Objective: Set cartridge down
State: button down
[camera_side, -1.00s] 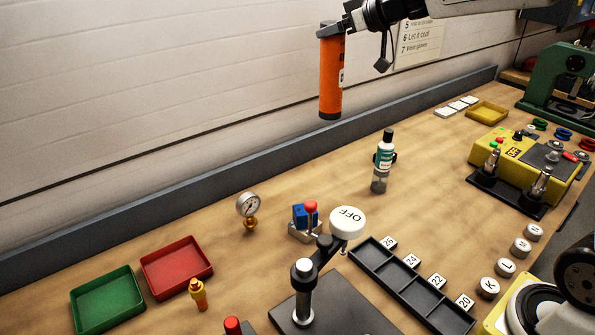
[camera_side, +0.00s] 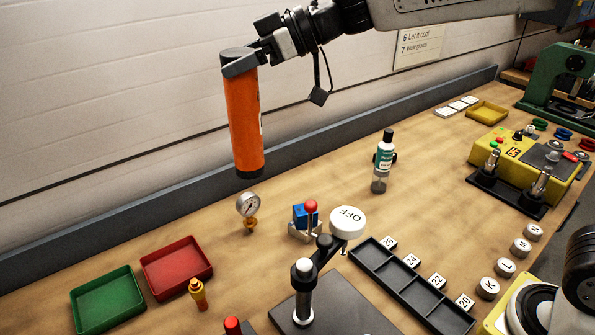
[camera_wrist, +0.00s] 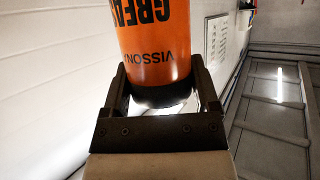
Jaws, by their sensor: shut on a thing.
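The cartridge (camera_side: 244,125) is an orange tube with dark ends. In the side view it hangs in the air, tilted slightly, above the back left part of the bench. My gripper (camera_side: 240,64) is shut on its upper end. In the wrist view the orange cartridge (camera_wrist: 155,45) shows part of the words "GREASE" and "VISSON", and my gripper (camera_wrist: 163,88) has a finger on each side of its dark end. The cartridge's lower end appears clear of the bench.
A pressure gauge (camera_side: 248,207) stands just below the cartridge in the picture. A red tray (camera_side: 176,268) and a green tray (camera_side: 108,300) lie at the front left. Bare bench lies between.

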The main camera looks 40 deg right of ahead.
jog(key=s+a+n+g+y, duration=0.1)
jog(key=s+a, duration=0.2)
jog(key=a, duration=0.1)
notch_tip(320, 180, down, 12)
jog(key=shift+w+f, duration=0.2)
jog(key=shift+f, duration=0.05)
dwell(0.6)
notch_tip(320, 180, down, 6)
jog(key=shift+f, duration=0.15)
dwell(0.4)
jog(key=shift+f, duration=1.95)
grip_release()
jog(key=shift+f, duration=0.1)
